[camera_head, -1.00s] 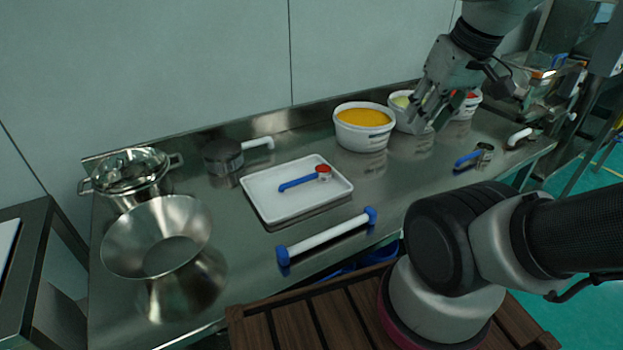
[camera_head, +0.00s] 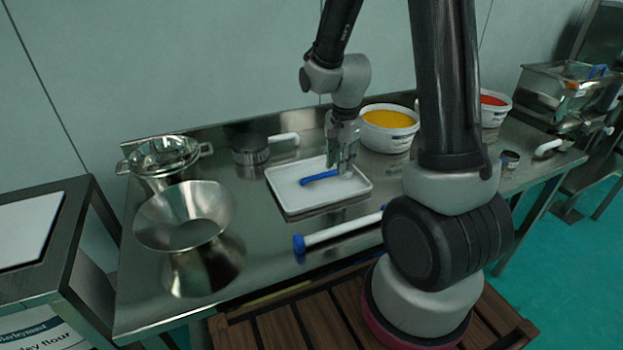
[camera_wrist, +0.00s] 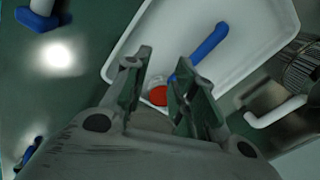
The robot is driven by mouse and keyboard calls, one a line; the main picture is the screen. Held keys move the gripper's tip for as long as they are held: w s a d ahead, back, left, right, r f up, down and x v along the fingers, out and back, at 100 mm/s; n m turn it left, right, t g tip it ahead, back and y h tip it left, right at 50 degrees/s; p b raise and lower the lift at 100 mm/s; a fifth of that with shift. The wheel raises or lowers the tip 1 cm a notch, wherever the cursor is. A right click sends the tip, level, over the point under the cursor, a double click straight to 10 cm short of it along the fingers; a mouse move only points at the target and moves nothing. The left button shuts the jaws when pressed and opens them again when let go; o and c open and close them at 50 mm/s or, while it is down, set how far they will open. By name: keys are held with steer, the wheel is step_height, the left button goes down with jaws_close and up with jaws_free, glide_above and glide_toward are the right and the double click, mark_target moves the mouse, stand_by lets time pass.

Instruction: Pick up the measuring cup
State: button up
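The measuring cup has a blue handle (camera_head: 320,178) and lies on the white tray (camera_head: 282,196). In the wrist view its blue handle (camera_wrist: 208,44) points away to the upper right and its red-filled cup end (camera_wrist: 158,96) shows between my fingers. My gripper (camera_head: 344,168) hangs over the right part of the tray, pointing down, and hides the cup end in the head view. In the wrist view my gripper (camera_wrist: 160,75) is open, its two fingers apart on either side of the cup end. I cannot tell whether they touch it.
A white-and-blue roller (camera_head: 340,231) lies in front of the tray. A tub of yellow powder (camera_head: 389,132) is at the right. A steel funnel (camera_head: 185,215) and sieve bowl (camera_head: 163,155) stand left.

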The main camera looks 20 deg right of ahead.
mark_target(328, 173)
steer(key=w+f+m, duration=0.1)
steer(key=f, duration=0.1)
steer(key=w+f+m+t, duration=0.1)
steer(key=w+f+m, duration=0.1)
steer(key=w+a+f+m, duration=0.1)
steer(key=f, duration=0.1)
steer(key=shift+w+f+m, duration=0.3)
steer(key=shift+w+f, duration=0.1)
jaws_close()
